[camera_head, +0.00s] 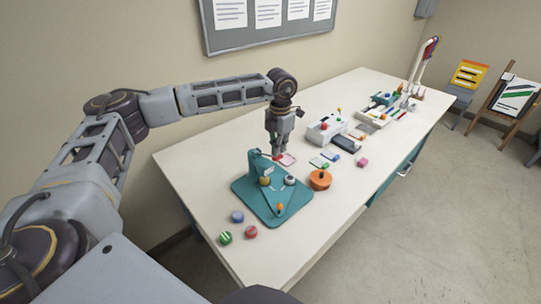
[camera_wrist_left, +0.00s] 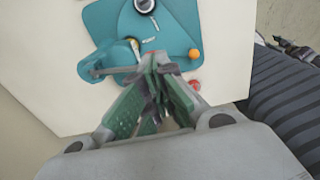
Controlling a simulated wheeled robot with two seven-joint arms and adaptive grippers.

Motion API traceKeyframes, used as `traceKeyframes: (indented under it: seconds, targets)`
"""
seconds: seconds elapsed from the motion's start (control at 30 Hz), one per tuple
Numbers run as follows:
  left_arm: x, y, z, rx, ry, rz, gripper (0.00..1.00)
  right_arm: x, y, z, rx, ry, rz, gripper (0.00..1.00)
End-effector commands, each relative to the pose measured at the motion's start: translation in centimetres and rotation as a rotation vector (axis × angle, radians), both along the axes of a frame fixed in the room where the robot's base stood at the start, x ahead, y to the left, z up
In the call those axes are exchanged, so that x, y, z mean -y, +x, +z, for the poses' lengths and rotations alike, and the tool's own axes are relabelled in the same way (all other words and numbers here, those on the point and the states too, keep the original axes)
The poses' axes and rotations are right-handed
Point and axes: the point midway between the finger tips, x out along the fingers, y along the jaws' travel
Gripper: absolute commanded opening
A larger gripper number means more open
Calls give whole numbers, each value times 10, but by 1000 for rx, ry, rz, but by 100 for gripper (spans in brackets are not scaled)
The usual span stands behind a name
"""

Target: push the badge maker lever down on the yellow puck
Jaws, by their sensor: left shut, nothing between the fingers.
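The teal badge maker (camera_head: 250,192) stands on the near part of the table, with an upright post (camera_head: 256,166) at its back. Its lever, with a red end (camera_head: 278,157), sticks out from the top of the post. The yellow puck (camera_head: 265,181) sits on the badge maker below the lever, beside a grey round die (camera_head: 290,180). My left gripper (camera_head: 279,152) is shut and empty, pointing down at the lever's red end; I cannot tell whether they touch. The left wrist view shows the shut fingertips (camera_wrist_left: 154,60) beside the post (camera_wrist_left: 100,62), partly covering the lever.
A blue puck (camera_head: 237,216), a green puck (camera_head: 225,237) and a red puck (camera_head: 251,232) lie before the badge maker. An orange round container (camera_head: 320,180) stands right of it. A white box (camera_head: 324,131), a dark tablet (camera_head: 346,143) and trays lie farther back.

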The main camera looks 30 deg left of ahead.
Motion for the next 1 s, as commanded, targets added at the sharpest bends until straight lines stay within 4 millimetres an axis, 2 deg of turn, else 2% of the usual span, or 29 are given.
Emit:
traceKeyframes:
  seconds: [1.0]
  targets:
    - [-1,0,-33,0,2,2,0,0,0,-21,1,0,0,43]
